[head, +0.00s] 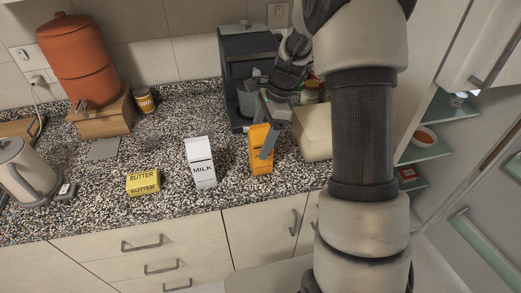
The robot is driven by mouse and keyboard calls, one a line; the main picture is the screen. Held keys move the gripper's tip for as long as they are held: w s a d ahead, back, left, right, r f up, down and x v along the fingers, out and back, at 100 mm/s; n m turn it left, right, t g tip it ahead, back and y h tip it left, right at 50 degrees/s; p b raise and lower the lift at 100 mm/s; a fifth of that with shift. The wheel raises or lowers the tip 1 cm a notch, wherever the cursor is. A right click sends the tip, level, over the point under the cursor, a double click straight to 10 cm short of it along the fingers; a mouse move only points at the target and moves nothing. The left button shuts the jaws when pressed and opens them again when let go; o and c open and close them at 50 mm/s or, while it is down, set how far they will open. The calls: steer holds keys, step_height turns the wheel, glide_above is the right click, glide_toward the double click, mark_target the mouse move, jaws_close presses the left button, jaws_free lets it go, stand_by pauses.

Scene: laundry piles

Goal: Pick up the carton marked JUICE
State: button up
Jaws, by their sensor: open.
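An orange carton (256,160) stands upright on the speckled counter, right of the white carton marked MILK (203,172). Its label is mostly covered by a grey finger, so I cannot read it in the head view. My gripper (266,143) is open and reaches down at the orange carton from above and behind. One finger overlaps the carton's front in the picture. The other finger is hard to make out, and I cannot tell whether either finger touches the carton.
Yellow butter (144,182) lies left of the milk. A dark coffee machine (246,62) stands behind, and a cream box (313,134) is close on the right. A kettle (23,172) and an orange container on a wooden box (103,114) are at left. The counter's front strip is clear.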

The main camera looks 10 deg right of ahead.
steer(key=shift+x, duration=1.85)
steer(key=shift+w, duration=0.2)
steer(key=c, duration=1.6)
